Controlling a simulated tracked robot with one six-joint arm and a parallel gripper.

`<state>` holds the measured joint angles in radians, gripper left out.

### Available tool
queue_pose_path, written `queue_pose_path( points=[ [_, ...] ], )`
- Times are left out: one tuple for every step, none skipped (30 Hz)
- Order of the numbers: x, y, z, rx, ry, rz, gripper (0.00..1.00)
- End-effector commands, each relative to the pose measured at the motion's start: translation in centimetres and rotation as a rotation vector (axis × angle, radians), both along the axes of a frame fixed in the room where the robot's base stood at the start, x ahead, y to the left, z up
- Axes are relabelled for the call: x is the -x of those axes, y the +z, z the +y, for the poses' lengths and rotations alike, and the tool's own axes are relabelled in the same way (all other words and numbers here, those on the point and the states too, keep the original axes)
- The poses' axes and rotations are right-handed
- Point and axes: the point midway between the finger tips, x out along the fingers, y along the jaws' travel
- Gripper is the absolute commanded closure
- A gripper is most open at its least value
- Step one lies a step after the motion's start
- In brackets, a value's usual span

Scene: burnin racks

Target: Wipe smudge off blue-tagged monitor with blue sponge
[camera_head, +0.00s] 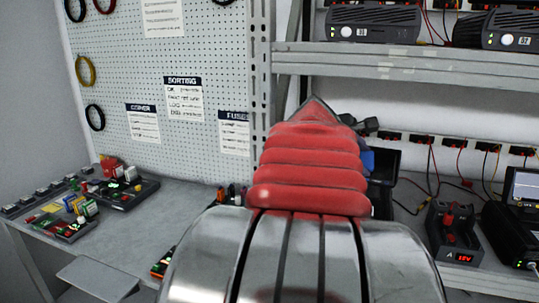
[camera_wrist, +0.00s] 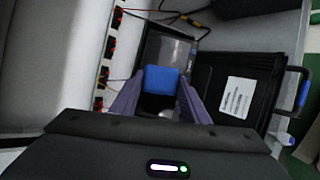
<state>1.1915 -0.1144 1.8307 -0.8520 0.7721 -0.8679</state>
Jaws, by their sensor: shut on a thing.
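In the wrist view my gripper (camera_wrist: 152,98) is shut on the blue sponge (camera_wrist: 161,78), which sits between its two grey-purple fingers. Beyond the sponge is a dark, framed, screen-like panel (camera_wrist: 170,46). The sponge covers part of this panel; I cannot tell whether they touch. No smudge can be made out clearly, and no blue tag shows on the panel's visible part. In the head view my red arm hides most of the work area; a small blue patch (camera_head: 367,159) shows just right of it.
A black case (camera_wrist: 235,85) with a white label lies right of the panel, with a blue piece (camera_wrist: 303,92) by its handle. In the head view a power supply (camera_head: 454,236) and a device with a lit screen (camera_head: 524,187) stand at right. Cables run along the rack's back.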

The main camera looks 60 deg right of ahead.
Motion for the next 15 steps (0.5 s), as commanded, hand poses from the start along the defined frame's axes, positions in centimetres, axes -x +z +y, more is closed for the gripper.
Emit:
queue_pose_path(
  points=[
    [-0.5,0.0,0.1,0.000,0.004,0.000,0.77],
    [-0.7,0.0,0.1,-0.001,0.005,0.000,0.77],
    [-0.9,0.0,0.1,0.000,0.004,0.000,0.77],
    [-1.1,0.0,0.2,-0.001,0.003,-0.001,0.77],
    [-1.3,0.0,0.2,-0.001,0.002,0.000,0.77],
    [-1.5,0.0,0.3,-0.001,0.002,0.000,0.77],
    [-1.7,0.0,0.3,-0.001,0.003,0.000,0.77],
    [-1.9,0.0,0.4,-0.001,0.003,0.000,0.77],
    [-2.1,0.0,0.4,0.000,0.004,0.001,0.77],
    [-2.3,0.0,0.4,0.000,0.004,0.001,0.77],
    [-2.5,0.0,0.5,-0.001,0.003,0.000,0.77],
    [-2.7,0.0,0.5,-0.001,0.002,0.001,0.77],
    [-2.8,0.0,0.6,-0.001,0.002,0.001,0.77],
    [-3.0,0.0,0.6,-0.001,0.002,0.001,0.77],
    [-3.1,0.1,0.6,-0.001,0.002,0.001,0.77]
  ],
)
